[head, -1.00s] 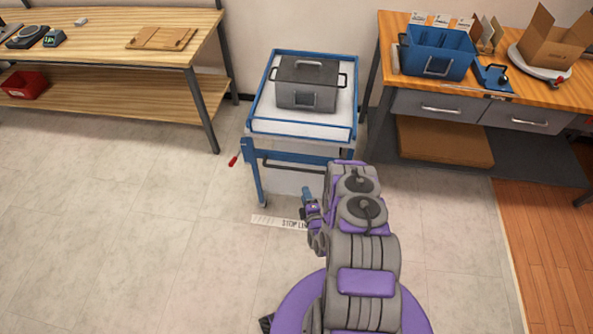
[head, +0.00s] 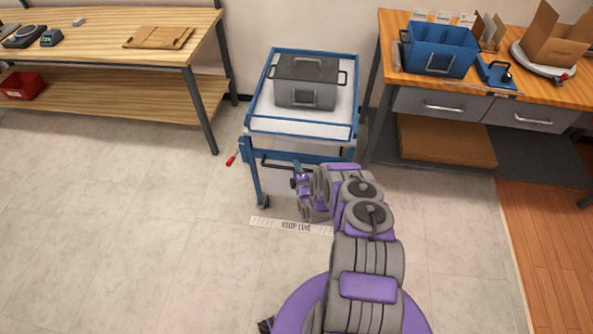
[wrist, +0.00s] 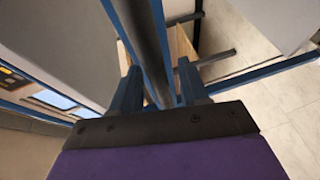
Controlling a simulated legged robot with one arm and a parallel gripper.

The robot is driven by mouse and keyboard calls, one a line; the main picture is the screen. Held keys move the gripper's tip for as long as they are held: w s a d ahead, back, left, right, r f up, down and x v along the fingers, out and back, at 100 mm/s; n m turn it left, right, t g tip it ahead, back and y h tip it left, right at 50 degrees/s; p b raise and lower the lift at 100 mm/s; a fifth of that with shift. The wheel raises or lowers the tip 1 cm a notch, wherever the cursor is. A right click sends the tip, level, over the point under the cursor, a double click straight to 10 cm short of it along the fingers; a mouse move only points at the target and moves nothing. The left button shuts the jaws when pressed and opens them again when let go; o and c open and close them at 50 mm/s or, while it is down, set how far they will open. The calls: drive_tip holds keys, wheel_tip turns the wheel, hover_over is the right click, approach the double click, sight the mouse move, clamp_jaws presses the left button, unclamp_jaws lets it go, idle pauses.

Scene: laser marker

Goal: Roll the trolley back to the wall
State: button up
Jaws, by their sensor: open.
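The trolley (head: 300,128) has a blue frame and a pale top. It stands near the wall between two benches. A grey lidded box (head: 308,82) rests on it. A dark handle bar (head: 275,166) runs across its near side, its right part hidden by my arm. My gripper (head: 297,175) is at the trolley's near side, by this bar. In the wrist view my gripper (wrist: 158,68) has its two blue fingers apart, with a dark and blue bar (wrist: 143,40) passing between them. I cannot tell whether the fingers touch it.
A strip marked as a stop line (head: 290,225) lies on the floor before the trolley. A red lever (head: 231,160) sticks out at its left. A wooden bench (head: 120,50) stands left, and a drawer bench (head: 445,103) stands close on the right. The floor at front left is clear.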

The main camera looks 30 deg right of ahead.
drive_tip(key=shift+w+d+f, duration=0.1)
drive_tip(key=shift+w, duration=0.05)
clamp_jaws()
idle(0.4)
